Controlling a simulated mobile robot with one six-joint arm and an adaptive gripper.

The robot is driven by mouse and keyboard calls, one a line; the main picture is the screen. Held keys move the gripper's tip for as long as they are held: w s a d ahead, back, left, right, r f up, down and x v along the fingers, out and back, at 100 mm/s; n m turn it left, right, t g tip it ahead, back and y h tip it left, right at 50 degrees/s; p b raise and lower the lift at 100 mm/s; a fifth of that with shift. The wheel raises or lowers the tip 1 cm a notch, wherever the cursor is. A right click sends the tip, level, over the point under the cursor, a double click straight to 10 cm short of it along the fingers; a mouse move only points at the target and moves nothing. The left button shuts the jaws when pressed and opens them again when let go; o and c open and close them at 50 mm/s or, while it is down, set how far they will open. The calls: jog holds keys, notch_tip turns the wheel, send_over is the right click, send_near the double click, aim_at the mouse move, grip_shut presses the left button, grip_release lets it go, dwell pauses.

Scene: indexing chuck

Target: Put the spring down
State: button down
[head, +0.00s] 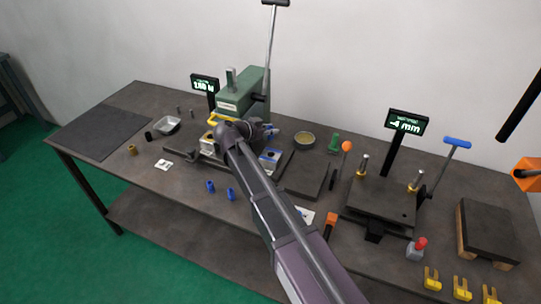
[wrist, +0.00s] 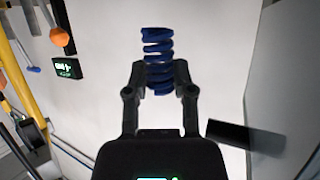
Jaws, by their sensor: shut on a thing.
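My gripper (wrist: 160,75) is shut on a blue coil spring (wrist: 157,45) in the wrist view. The spring's coils stick out past the fingertips, and pale wall shows behind it. In the head view my arm reaches over the bench towards the green press, and a bit of blue (head: 272,135) beside the wrist looks like the held spring. My arm hides most of the gripper there. Two more small blue pieces, a left one (head: 210,186) and a right one (head: 230,194), stand on the bench left of my arm; they look like springs.
The green arbor press (head: 241,92) with its tall lever stands behind my wrist. A round dish (head: 304,139), dark plate (head: 303,177) and lever fixture (head: 381,201) are right. Bare bench shows at front left.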

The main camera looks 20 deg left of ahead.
aim_at(271, 139)
jog(key=shift+f+b, duration=1.9)
jog(key=shift+f, duration=0.4)
notch_tip(271, 139, down, 5)
jog(key=b, duration=0.4)
jog(key=shift+r+b, duration=0.15)
jog(key=shift+b, duration=0.25)
jog(key=shift+f, duration=0.25)
jog(key=shift+c, duration=2.3)
grip_release()
jog(key=shift+r, duration=0.1)
jog(key=p+v, duration=0.5)
jog(key=v, duration=0.8)
jog(key=shift+a+r, duration=0.3)
jog(key=shift+a, duration=0.05)
jog(key=shift+s, duration=0.1)
